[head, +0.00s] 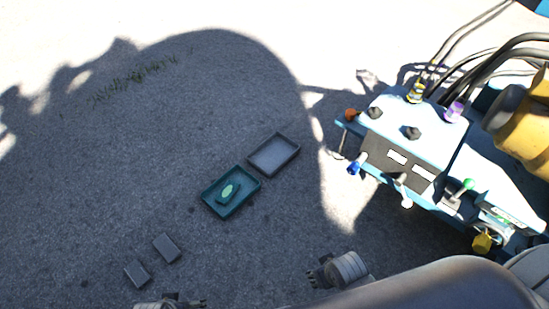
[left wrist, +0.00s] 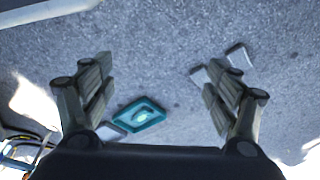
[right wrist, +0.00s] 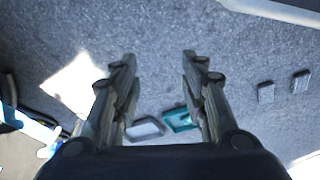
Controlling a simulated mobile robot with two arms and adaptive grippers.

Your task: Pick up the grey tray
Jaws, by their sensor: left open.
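The grey tray (head: 273,155) is a shallow, empty rectangular tray on the asphalt. It lies at the upper right of a teal tray (head: 210,205), close beside it. The teal tray holds a dark object with a light green top (head: 227,190). My right gripper (head: 312,279) is near the bottom of the head view, apart from the trays. Its fingers (right wrist: 158,68) are spread and empty, with the grey tray (right wrist: 145,129) beyond them. My left gripper (head: 203,303) is at the bottom edge, mostly cut off. Its fingers (left wrist: 160,82) are wide apart and empty; the grey tray (left wrist: 112,130) shows partly there.
Two flat dark grey blocks (head: 166,249) (head: 137,274) lie at the lower left. A blue-and-white machine (head: 440,120) with levers, knobs and black cables (head: 490,60) stands at the right. The asphalt left of the trays is free.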

